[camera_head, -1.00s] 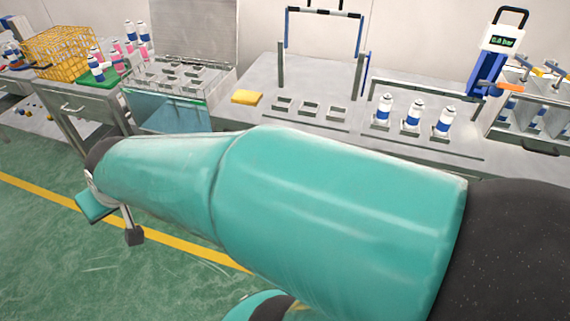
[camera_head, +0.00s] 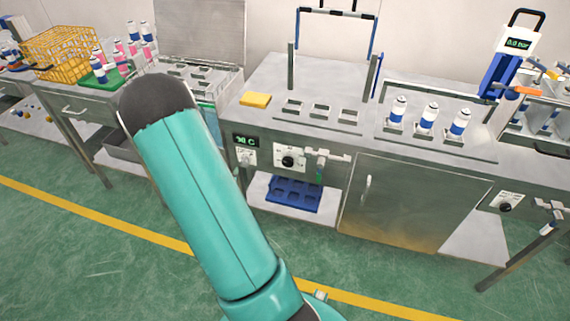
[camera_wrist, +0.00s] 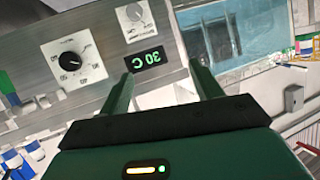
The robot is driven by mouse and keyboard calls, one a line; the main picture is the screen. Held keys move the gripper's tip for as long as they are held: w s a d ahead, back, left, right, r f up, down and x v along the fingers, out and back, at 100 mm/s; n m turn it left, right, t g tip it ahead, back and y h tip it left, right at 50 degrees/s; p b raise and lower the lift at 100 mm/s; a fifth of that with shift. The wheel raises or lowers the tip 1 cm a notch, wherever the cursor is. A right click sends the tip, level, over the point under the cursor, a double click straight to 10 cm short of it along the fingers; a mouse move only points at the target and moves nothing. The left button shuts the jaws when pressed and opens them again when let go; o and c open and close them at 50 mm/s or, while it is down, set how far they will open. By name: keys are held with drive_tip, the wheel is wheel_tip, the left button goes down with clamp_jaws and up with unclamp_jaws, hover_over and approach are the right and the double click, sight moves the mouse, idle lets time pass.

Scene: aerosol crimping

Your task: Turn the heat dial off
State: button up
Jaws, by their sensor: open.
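A black round dial (camera_head: 289,161) sits on a white plate on the front panel of the steel bench. In the wrist view this dial (camera_wrist: 69,61) is at upper left, with numbers around it. A green display (camera_wrist: 144,58) reads 30 C, upside down, beside it; it also shows in the head view (camera_head: 245,141). A smaller grey knob (camera_wrist: 134,12) is next to the display. Which knob is the heat dial I cannot read for sure. My gripper (camera_wrist: 160,70) is open and empty, facing the panel near the display. My arm hides it in the head view.
A tap-like fitting (camera_head: 325,160) sticks out right of the black dial. A blue tray (camera_head: 293,194) lies on the shelf below. A cabinet door handle (camera_head: 368,187) is further right. Several cans stand on the bench top. The green floor in front is open.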

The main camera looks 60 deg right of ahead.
drive_tip(key=s+d+f+g+h, duration=0.25)
drive_tip(key=s+d+f, duration=0.2)
drive_tip(key=s, duration=0.25)
drive_tip(key=h, duration=0.3)
approach(287, 163)
drive_tip(key=shift+m+g, duration=0.3)
drive_tip(key=shift+g, duration=0.05)
drive_tip(key=d, duration=0.3)
drive_tip(key=w+d, duration=0.1)
drive_tip(key=d, duration=0.5)
drive_tip(key=shift+w+d, duration=0.2)
drive_tip(key=shift+w, duration=0.2)
drive_tip(key=c, duration=1)
